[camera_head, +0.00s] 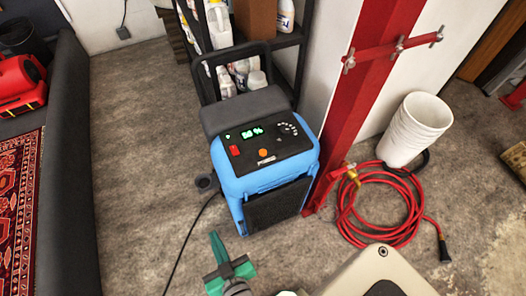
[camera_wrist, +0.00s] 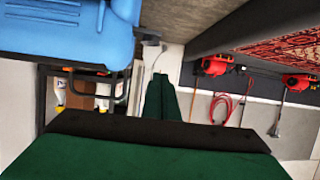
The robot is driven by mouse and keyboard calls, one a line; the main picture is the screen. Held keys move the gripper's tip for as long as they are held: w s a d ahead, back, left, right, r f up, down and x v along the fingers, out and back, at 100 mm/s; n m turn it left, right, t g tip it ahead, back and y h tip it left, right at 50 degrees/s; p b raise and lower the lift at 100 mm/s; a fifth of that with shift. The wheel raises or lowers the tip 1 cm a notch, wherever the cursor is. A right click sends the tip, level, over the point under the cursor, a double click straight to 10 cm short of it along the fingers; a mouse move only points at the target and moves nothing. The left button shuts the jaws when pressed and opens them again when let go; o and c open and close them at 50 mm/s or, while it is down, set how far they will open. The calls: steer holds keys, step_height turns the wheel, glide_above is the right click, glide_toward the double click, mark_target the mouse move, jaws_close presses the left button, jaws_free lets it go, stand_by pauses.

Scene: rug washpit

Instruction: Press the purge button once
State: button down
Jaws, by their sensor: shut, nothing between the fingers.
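A blue dehumidifier-like machine (camera_head: 265,180) stands upright on the floor in the middle of the head view. Its black top panel carries a lit green display (camera_head: 252,133), a red rocker switch (camera_head: 234,150), a round orange button (camera_head: 263,153) and a dial (camera_head: 289,128). I cannot read which control is labelled purge. My green gripper (camera_head: 216,240) is shut and empty, low in front of the machine and apart from it. In the wrist view the shut fingers (camera_wrist: 161,90) show in the middle. The blue body (camera_wrist: 70,30) shows at upper left there, its panel out of sight.
A red post (camera_head: 345,120) stands close right of the machine. A black shelf rack (camera_head: 293,40) is behind. A dark pit wall (camera_head: 70,170) runs at left. Floor between wall and machine is mostly clear.

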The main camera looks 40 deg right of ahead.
steer(key=w+d+r+n, duration=0.1)
steer(key=w+d, duration=0.4)
steer(key=w, duration=0.7)
step_height(320, 180, up, 13)
steer(key=n+g+y, duration=0.2)
steer(key=n+g, duration=0.2)
steer(key=n, duration=0.5)
glide_above(265, 154)
steer(key=shift+s+r, duration=0.1)
steer(key=shift+f, duration=4.45)
steer(key=shift+f, duration=0.2)
steer(key=shift+f, duration=0.2)
